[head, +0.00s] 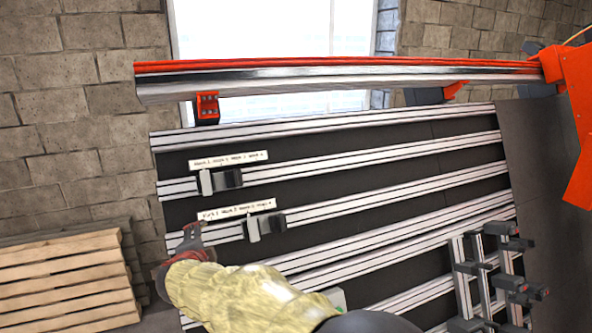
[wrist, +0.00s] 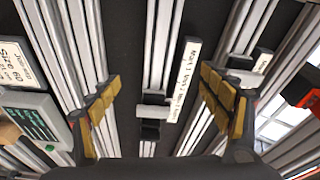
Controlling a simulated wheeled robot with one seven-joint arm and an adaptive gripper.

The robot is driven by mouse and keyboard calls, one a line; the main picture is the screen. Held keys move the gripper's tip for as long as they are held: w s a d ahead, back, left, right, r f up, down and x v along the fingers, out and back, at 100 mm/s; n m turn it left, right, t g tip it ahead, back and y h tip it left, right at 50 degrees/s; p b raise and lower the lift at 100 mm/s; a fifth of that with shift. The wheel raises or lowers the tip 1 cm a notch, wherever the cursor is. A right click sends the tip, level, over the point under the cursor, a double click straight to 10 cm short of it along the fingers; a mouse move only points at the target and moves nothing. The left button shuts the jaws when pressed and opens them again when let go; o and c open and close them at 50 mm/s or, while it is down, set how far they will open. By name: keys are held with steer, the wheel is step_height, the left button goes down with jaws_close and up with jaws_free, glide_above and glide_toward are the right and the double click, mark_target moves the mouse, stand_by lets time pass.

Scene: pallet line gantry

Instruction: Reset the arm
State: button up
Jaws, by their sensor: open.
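My gripper (head: 187,242) is at the lower left in the head view, at the end of my arm in its yellowish cover. It is over the left part of the dark panel (head: 350,163) with its aluminium rails. In the wrist view my gripper (wrist: 163,92) is open, its two yellow-padded fingers spread wide with nothing held between them. A dark and grey slider block (wrist: 153,112) on a rail shows beyond the gap between the fingers. I cannot tell how far away it is.
Labelled strips (head: 228,160) sit by sliders (head: 220,180) on the rails. An orange-topped gantry beam (head: 340,78) crosses above. Wooden pallets (head: 65,275) stand at left. Black clamps (head: 515,285) are at right. A small screen (wrist: 35,122) and a size sign (wrist: 18,62) show in the wrist view.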

steer(key=s+a+f+n+g+y+b, duration=0.2)
steer(key=s+a+f+n+g+y, duration=0.25)
steer(key=s+n, duration=0.3)
steer(key=s+d+f+n+g+b, duration=0.3)
steer(key=s+d+f+n+b, duration=0.2)
steer(key=s+d, duration=0.35)
steer(key=s+d+f+h+b, duration=0.2)
steer(key=s+d+f+b, duration=0.4)
steer(key=d, duration=0.8)
steer(key=s+d+f+h+b, duration=0.3)
steer(key=s+d+f+b, duration=0.4)
steer(key=d+f+b, duration=0.4)
steer(key=s+d+f+h+b, duration=0.2)
steer(key=s+d+f+b, duration=0.5)
steer(key=d, duration=1.2)
steer(key=shift+d+f+b, duration=0.2)
steer(key=shift+f+b, duration=1.1)
steer(key=shift+b, duration=0.7)
